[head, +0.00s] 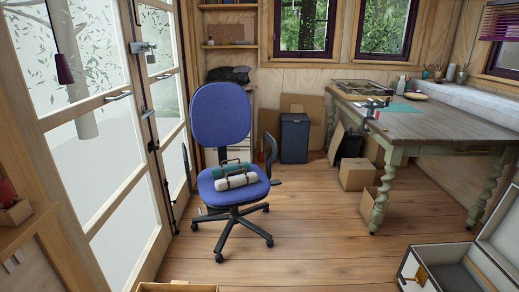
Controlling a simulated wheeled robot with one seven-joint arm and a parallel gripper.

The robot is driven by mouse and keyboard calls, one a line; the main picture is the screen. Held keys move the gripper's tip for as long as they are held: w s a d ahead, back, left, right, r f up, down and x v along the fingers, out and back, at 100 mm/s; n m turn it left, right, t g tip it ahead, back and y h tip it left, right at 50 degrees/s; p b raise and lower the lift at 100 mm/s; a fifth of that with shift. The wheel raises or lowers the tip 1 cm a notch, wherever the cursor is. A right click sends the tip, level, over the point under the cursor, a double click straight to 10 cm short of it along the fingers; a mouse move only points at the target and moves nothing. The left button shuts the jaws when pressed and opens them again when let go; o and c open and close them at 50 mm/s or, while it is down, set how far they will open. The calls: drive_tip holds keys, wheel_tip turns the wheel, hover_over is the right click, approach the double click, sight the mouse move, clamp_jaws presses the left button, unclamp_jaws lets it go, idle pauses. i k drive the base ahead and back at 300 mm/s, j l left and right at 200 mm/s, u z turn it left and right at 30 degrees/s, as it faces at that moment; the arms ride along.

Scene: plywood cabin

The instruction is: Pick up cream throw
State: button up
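A cream throw (237,181), rolled up with dark straps and a carry handle, lies on the seat of a blue swivel chair (221,115). A similar teal roll (229,169) lies just behind it on the same seat, and the two look close together or touching. The throw lies across the seat's front half, with its near side in clear view. My gripper is not in view.
Glazed doors (95,140) stand left of the chair. A wooden worktable (440,122) with green legs is at the right, cardboard boxes (357,174) beneath it. An open case (450,268) is front right. Bare floor (310,235) lies between.

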sight(228, 183)
drive_tip(key=i, duration=0.9)
drive_tip(key=i+l+u, duration=0.1)
drive_tip(key=i, duration=0.85)
drive_tip(key=i+l+u, duration=0.15)
drive_tip(key=i+u, duration=0.3)
drive_tip(key=i+l+u, duration=0.4)
drive_tip(key=i, duration=0.15)
drive_tip(key=i+l+u, duration=0.9)
drive_tip(key=k+l, duration=0.05)
drive_tip(key=l, duration=0.05)
